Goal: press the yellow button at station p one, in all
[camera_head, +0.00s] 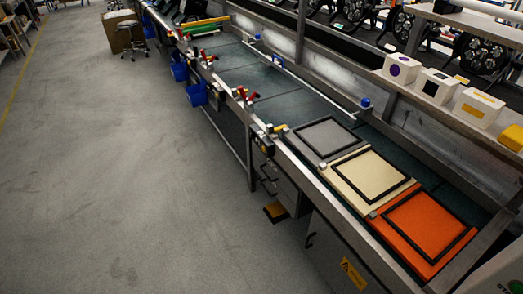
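No gripper or arm of mine shows in the head view. No yellow button and no "p one" label can be made out for certain. A small yellow block (263,139) sits on the front rail of the long bench, left of the grey panel. A larger yellow piece (512,137) sits at the right edge on the back shelf. Small red parts (242,96) with yellow bits stand along the front rail farther away. A green round button (517,287) is partly cut off in the bottom right corner.
Grey (326,137), cream (367,176) and orange (424,228) panels with black square frames lie on the bench. White boxes (402,68) with printed marks stand on the back shelf (425,93). Blue bins (196,94) hang at the front.

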